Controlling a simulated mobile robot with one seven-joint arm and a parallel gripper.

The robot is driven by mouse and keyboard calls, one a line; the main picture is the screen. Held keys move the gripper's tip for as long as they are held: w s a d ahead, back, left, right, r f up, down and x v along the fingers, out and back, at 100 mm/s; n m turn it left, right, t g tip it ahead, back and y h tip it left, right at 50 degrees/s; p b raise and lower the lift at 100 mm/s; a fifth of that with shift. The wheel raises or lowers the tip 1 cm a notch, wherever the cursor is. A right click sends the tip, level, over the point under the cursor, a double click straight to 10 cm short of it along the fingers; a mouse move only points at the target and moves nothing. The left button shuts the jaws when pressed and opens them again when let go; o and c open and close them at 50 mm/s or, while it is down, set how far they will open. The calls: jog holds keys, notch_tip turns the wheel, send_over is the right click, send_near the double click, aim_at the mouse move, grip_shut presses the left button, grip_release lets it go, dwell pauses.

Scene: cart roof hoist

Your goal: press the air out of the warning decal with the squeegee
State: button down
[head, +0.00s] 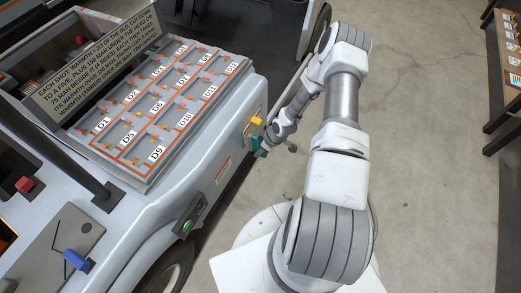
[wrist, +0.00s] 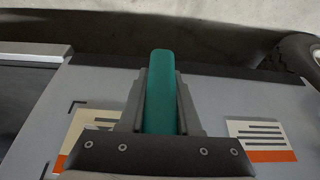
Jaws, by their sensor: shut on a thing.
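My gripper (wrist: 161,100) is shut on the teal squeegee (wrist: 160,85), which sticks out between the fingers in the wrist view. In the head view the squeegee (head: 262,149) is small, beside the grey cart's side panel. What looks like the warning decal (wrist: 84,128), cream with an orange edge, lies on the panel left of the squeegee, partly hidden behind my gripper. A black corner mark is just above it. I cannot tell whether the squeegee touches the panel.
A second label (wrist: 262,140) with dark lines and an orange bar is on the panel to the right. The cart (head: 232,120) carries a grid of numbered compartments and a text sign (head: 95,65). A shelf (head: 503,80) stands far right. The floor (head: 430,170) right of my arm is clear.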

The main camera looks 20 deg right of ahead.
jog(key=shift+w+a+b, duration=0.35)
jog(key=shift+w+a, duration=0.15)
jog(key=shift+w, duration=0.1)
dwell(0.4)
jog(key=shift+w+d+b, duration=3.4)
jog(key=shift+d, duration=0.65)
jog(key=shift+s+a+p, duration=0.45)
jog(key=shift+s+a, duration=0.7)
jog(key=shift+a, duration=0.2)
jog(key=shift+s+a+p, duration=0.4)
jog(key=shift+s+a, duration=0.7)
jog(key=shift+a, duration=0.3)
jog(key=shift+s+a+p, duration=0.45)
jog(key=shift+s+a, duration=0.7)
jog(key=shift+a, duration=0.2)
